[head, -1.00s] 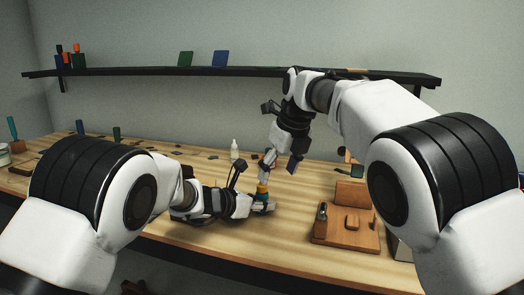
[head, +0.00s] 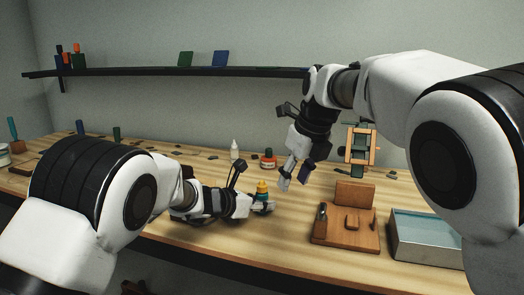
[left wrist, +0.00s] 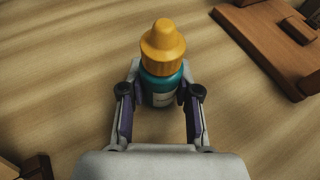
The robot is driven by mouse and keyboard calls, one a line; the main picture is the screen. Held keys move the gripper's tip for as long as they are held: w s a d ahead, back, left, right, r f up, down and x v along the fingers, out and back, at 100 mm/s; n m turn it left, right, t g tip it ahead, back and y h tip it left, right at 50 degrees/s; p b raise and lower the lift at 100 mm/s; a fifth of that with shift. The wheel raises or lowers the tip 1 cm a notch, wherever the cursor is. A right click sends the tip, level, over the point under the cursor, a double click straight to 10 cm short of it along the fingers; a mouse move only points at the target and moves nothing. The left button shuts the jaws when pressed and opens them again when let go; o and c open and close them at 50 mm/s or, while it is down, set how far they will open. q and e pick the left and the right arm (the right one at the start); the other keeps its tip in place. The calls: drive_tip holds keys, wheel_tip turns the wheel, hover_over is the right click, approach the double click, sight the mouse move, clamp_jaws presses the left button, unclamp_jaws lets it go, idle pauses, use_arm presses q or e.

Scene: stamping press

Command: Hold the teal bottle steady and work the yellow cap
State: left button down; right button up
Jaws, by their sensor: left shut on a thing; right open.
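The teal bottle (left wrist: 160,88) stands upright on the wooden table, with a pale label on its front. The yellow cap (left wrist: 162,45) sits on top of it; the cap also shows in the head view (head: 262,187). My left gripper (head: 264,206) is low over the table and shut on the bottle's body, one finger on each side in the left wrist view (left wrist: 160,95). My right gripper (head: 293,178) is open and empty, above and to the right of the cap, apart from it. The bottle's lower part is mostly hidden by my left gripper in the head view.
A wooden stand (head: 345,234) and a grey-blue tray (head: 428,242) are to the right. A white bottle (head: 234,149) and a dark red bottle with an orange cap (head: 268,160) stand behind. A wooden frame (head: 360,146) is at the back right. A shelf (head: 180,72) runs along the wall.

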use_arm(q)
drive_tip(key=shift+f, duration=0.15)
use_arm(e)
drive_tip(key=m, duration=0.1)
hover_over(263, 182)
drive_tip(key=s+d, duration=0.2)
drive_tip(key=shift+w+a+f+m, duration=0.3)
drive_tip(key=shift+a+f, duration=0.1)
drive_tip(key=shift+a, duration=0.1)
drive_tip(key=shift+x, duration=2.4)
clamp_jaws()
drive_tip(key=shift+c, duration=0.2)
unclamp_jaws()
